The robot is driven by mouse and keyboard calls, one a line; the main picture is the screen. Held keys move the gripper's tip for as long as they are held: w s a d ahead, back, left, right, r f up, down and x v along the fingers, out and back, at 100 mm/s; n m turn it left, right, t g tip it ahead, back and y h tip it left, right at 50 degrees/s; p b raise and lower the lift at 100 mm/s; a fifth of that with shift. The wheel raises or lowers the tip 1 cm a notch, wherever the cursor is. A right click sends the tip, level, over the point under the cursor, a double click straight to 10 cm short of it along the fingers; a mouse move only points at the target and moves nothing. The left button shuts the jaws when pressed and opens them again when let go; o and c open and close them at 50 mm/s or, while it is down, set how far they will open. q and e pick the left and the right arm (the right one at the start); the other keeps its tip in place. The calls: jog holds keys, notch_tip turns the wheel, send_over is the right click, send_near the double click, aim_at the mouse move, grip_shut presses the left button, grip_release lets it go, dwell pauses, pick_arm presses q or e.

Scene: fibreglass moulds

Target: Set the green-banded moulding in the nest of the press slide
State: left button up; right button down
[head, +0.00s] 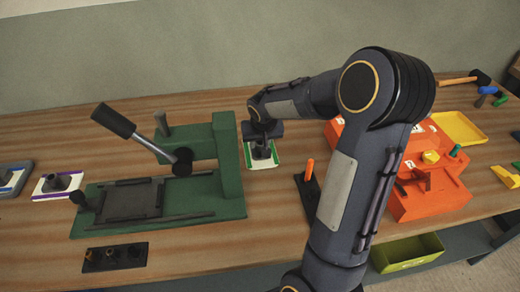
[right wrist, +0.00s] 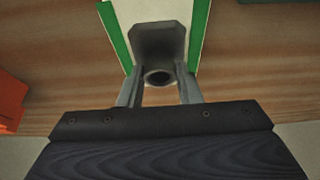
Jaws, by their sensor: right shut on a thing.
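The green-banded moulding is a grey piece (head: 262,149) with a round hole, at a white plate with green edges (head: 275,162), just right of the green press. My right gripper (head: 263,137) reaches down over it from above. In the right wrist view the two fingers (right wrist: 160,88) are shut on the grey moulding (right wrist: 160,45), with the green-edged plate (right wrist: 116,38) behind it. I cannot tell whether it is clear of the plate. The press (head: 230,165) has a dark grey slide (head: 130,201) on its green base at the left; I see no moulding on it. My left gripper is not in view.
A purple-edged plate with a grey piece (head: 62,181) and a blue-edged one (head: 12,178) are left of the press. The press lever (head: 135,133) sticks up left. A black block with sockets (head: 115,257) lies in front. Orange fixtures (head: 432,190) stand right.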

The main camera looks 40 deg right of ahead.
jog(key=shift+r, duration=0.1)
jog(key=shift+r, duration=0.45)
notch_tip(320, 180, up, 2)
jog(key=shift+r, duration=0.15)
jog(key=shift+s+a+b, duration=0.3)
jog(key=shift+s, duration=0.15)
jog(key=s+a, duration=0.2)
jog(key=s, duration=0.2)
jog(key=s+a+b, duration=0.1)
jog(key=s+a, duration=0.2)
jog(key=s, duration=0.2)
jog(key=s+a+b, duration=0.1)
jog(key=s+a, duration=0.1)
jog(key=s, duration=0.2)
jog(key=shift+s+a+r, duration=0.1)
jog(key=shift+s+a, duration=0.1)
jog(key=shift+s, duration=0.1)
jog(key=shift+s+a, duration=0.35)
jog(key=shift+s, duration=0.3)
